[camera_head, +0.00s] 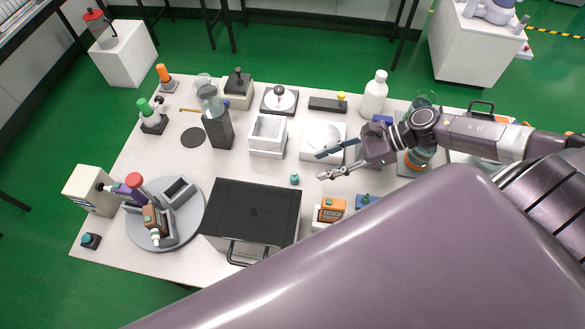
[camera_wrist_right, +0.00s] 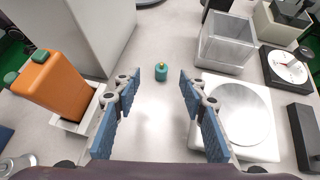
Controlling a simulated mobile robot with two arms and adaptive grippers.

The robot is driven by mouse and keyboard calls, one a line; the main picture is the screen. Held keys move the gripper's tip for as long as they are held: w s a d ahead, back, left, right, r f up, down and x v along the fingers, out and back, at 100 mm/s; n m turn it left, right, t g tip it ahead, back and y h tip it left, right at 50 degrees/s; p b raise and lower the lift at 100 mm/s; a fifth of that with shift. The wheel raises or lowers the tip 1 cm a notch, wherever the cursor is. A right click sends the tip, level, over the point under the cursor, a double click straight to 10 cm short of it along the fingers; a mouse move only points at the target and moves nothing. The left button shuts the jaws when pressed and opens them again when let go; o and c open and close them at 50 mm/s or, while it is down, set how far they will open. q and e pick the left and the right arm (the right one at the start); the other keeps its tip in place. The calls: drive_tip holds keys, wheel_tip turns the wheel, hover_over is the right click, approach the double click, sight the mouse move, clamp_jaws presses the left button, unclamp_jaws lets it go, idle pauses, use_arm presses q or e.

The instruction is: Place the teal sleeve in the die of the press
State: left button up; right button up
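The small teal sleeve (camera_head: 295,179), with a yellowish spot on top, stands on the table near the middle, behind the black case. In the right wrist view the sleeve (camera_wrist_right: 161,74) is upright just beyond the fingertips, centred between them and touching neither. My right gripper (camera_head: 321,165) is open and empty to the right of the sleeve; its two blue-padded fingers are wide apart in the wrist view (camera_wrist_right: 160,92). I cannot tell for certain which device is the press, and no die is distinguishable. My left gripper is not in view.
A black case (camera_head: 252,212) lies in front of the sleeve. A clear open box (camera_head: 268,150) and white plate device (camera_head: 310,142) stand behind. An orange device (camera_head: 332,207) stands to the right. A grey turntable (camera_head: 190,225) with devices is at left. Bare table surrounds the sleeve.

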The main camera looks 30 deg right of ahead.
sight(296, 176)
wheel_tip(296, 176, down, 3)
drive_tip(key=shift+w+r+b, duration=0.15)
drive_tip(key=shift+r+b, duration=0.05)
drive_tip(key=shift+b, duration=0.65)
drive_tip(key=shift+f, duration=0.2)
drive_tip(key=shift+x, duration=0.95)
drive_tip(key=shift+w+a, duration=0.2)
drive_tip(key=shift+a, duration=0.2)
drive_tip(key=shift+w+a+f+p, duration=0.1)
drive_tip(key=shift+w+a+p, duration=0.15)
drive_tip(key=shift+p, duration=0.25)
drive_tip(key=p+x, duration=0.1)
drive_tip(key=x, duration=0.2)
drive_tip(key=shift+a, duration=0.3)
drive_tip(key=shift+w+a+f+p, duration=0.2)
drive_tip(key=shift+a+f+p, duration=0.15)
drive_tip(key=shift+f, duration=0.1)
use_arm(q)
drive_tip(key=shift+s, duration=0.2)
use_arm(e)
drive_tip(key=c, duration=1)
drive_tip(key=shift+r, duration=0.1)
